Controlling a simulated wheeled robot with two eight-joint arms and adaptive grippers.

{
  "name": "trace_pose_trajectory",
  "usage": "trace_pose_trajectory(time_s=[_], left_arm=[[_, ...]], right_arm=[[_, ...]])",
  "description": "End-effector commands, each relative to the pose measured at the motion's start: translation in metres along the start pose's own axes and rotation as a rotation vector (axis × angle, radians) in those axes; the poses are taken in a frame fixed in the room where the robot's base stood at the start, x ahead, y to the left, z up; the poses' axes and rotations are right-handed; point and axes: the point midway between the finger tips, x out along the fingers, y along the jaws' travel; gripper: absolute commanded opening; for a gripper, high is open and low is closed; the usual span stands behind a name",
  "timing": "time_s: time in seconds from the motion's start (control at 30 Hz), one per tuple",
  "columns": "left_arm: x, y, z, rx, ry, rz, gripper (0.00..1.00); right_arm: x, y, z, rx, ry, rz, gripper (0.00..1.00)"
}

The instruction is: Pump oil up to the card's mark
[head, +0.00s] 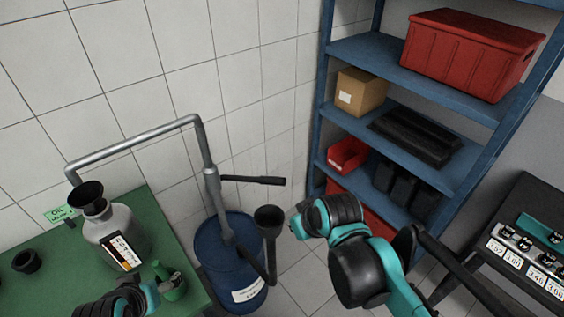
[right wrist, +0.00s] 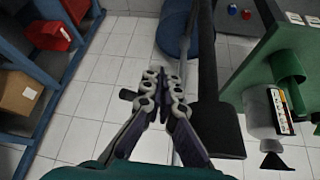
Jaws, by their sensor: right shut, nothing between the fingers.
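A grey jug (head: 117,229) with a black funnel (head: 87,195) stands on the green table. The pump's grey pipe (head: 135,143) ends over the funnel. The jug's gauge strip (head: 121,251) shows amber low down. A green card (head: 60,215) reads "OIL"; its smaller print is too small to read. The pump (head: 212,185) stands on a blue drum (head: 215,255), with a black lever (head: 252,180) pointing right. My right gripper (right wrist: 163,95) is shut and empty near the lever's dark end (right wrist: 128,95). My left wrist is at the bottom left; its fingers cannot be made out.
A dark wide-ended piece (head: 268,218) on a stem rises beside the drum, close to my right gripper. A green vessel (head: 170,286) and a black cup (head: 26,261) are on the table. A blue shelf (head: 322,120) with bins stands right. Tiled floor between is clear.

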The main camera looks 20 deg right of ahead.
Motion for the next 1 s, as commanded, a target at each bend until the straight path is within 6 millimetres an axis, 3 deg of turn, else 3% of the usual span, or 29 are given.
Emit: trace_pose_trajectory(time_s=[0.37,0.53,0.8,1.0], left_arm=[[-0.024,0.0,-0.017,0.0,0.0,0.0,0.82],[-0.044,0.0,-0.031,0.0,0.0,0.0,0.82],[-0.072,0.0,-0.052,0.0,0.0,0.0,0.82],[-0.083,0.0,-0.059,0.0,0.0,0.0,0.82]], right_arm=[[-0.014,0.012,-0.061,-0.149,-0.05,-0.085,0.0],[-0.017,0.026,-0.109,-0.276,-0.067,-0.168,0.0],[-0.005,0.056,-0.178,-0.507,-0.04,-0.326,0.0],[0.006,0.072,-0.203,-0.617,-0.003,-0.397,0.0]])
